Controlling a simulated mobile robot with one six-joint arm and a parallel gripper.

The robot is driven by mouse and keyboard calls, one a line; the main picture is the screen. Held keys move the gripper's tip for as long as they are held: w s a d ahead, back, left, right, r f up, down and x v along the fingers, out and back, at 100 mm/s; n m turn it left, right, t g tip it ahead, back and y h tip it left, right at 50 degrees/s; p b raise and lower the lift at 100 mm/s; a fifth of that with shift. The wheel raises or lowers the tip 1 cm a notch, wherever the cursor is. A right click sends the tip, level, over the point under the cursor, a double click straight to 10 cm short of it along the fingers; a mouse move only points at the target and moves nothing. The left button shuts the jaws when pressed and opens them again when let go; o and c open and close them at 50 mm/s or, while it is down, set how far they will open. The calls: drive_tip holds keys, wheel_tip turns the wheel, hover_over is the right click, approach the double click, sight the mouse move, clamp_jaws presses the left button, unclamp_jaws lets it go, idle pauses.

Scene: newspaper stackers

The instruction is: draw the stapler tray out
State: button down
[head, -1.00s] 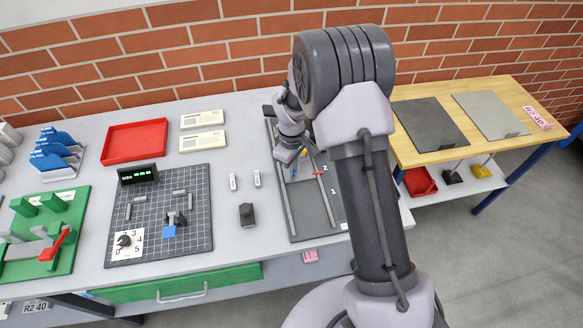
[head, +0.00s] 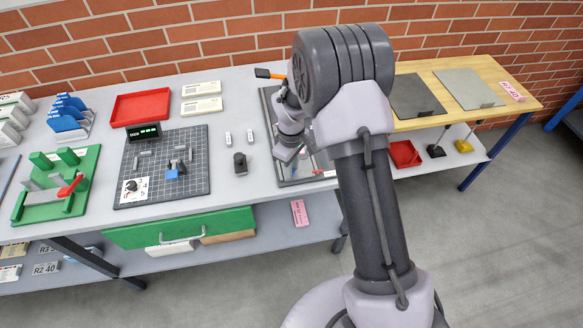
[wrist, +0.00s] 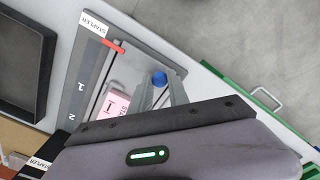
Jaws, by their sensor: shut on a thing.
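The grey slide board (head: 268,100) stands near the table's front edge, largely behind my arm. In the wrist view the board (wrist: 75,65) carries a "STAPLER" label (wrist: 95,25), marks 1 and 2, and a rail. A red pointer (wrist: 112,46) lies past mark 1, close to the label. A pink block (wrist: 115,103) labelled STAPLER sits beside the fingers. My gripper (wrist: 162,88) is shut on a blue knob (wrist: 160,78), which shows between its fingertips. In the head view my gripper (head: 287,155) is over the board's front part. The tray's outline is mostly hidden by my gripper.
A dark block (head: 240,163) and two small white pieces stand left of the board. A green drawer (head: 180,228) with a handle is under the table front. A wooden table (head: 450,75) adjoins on the right. Grey floor is clear in front.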

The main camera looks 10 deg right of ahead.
drive_tip(key=shift+s+f, duration=0.1)
drive_tip(key=shift+s, duration=0.1)
drive_tip(key=c, duration=1.3)
unclamp_jaws()
drive_tip(key=shift+o, duration=0.2)
wheel_tip(320, 180, up, 18)
drive_tip(key=p, duration=0.4)
drive_tip(key=shift+f, duration=0.2)
